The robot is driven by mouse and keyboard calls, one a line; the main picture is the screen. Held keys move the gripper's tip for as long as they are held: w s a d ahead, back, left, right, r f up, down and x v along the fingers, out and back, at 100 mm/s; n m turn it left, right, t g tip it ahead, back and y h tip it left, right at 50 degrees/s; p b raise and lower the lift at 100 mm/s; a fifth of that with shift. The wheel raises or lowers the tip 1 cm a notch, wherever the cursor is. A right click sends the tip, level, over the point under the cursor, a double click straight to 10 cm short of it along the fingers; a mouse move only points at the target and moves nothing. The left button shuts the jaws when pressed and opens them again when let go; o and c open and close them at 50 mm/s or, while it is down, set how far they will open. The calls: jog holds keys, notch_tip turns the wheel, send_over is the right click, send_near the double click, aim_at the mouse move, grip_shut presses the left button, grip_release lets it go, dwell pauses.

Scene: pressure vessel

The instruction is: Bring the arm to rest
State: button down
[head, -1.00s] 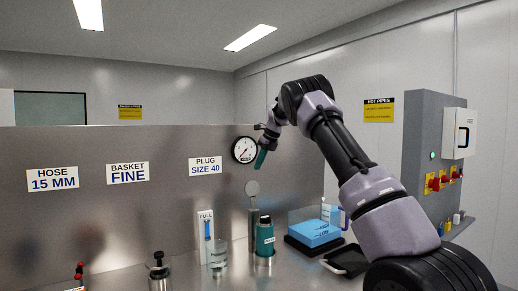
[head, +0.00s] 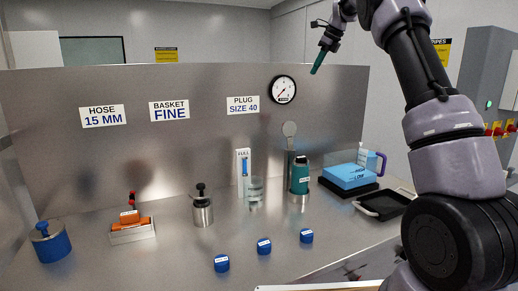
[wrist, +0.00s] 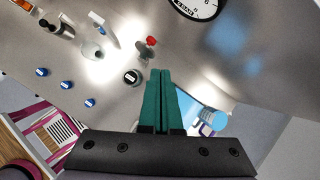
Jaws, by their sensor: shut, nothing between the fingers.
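My gripper (head: 319,62) is raised in front of the back panel, above and to the right of the round gauge (head: 283,89). Its green fingers are together and empty. In the wrist view the shut fingers (wrist: 159,100) point out over the bench, with the gauge (wrist: 197,6) at the top edge. My arm rises along the right side of the head view, bent at the top, and touches nothing that I can see.
The steel bench holds a green bottle (head: 300,175), blue box (head: 350,176), black tray (head: 386,204), plunger pot (head: 202,210), orange-filled tray (head: 132,233), blue canister (head: 50,243) and several blue caps (head: 264,247). A grey cabinet (head: 480,90) stands right.

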jog(key=s+d+r+n+t, duration=0.1)
jog(key=s+r+n, duration=0.3)
jog(key=s, duration=0.8)
jog(key=s+d+r+n, duration=0.1)
jog(key=s+n, duration=0.5)
jog(key=s, duration=0.5)
jog(key=s+f+n+t+h, duration=0.1)
jog(key=s+f+n, duration=0.4)
jog(key=s, duration=0.7)
jog(key=s+a+f+n+t+h, duration=0.1)
jog(key=s+f+n, duration=0.5)
jog(key=s, duration=0.6)
jog(key=shift+s+a+f, duration=0.2)
jog(key=shift+a+f, duration=0.05)
jog(key=shift+f, duration=0.5)
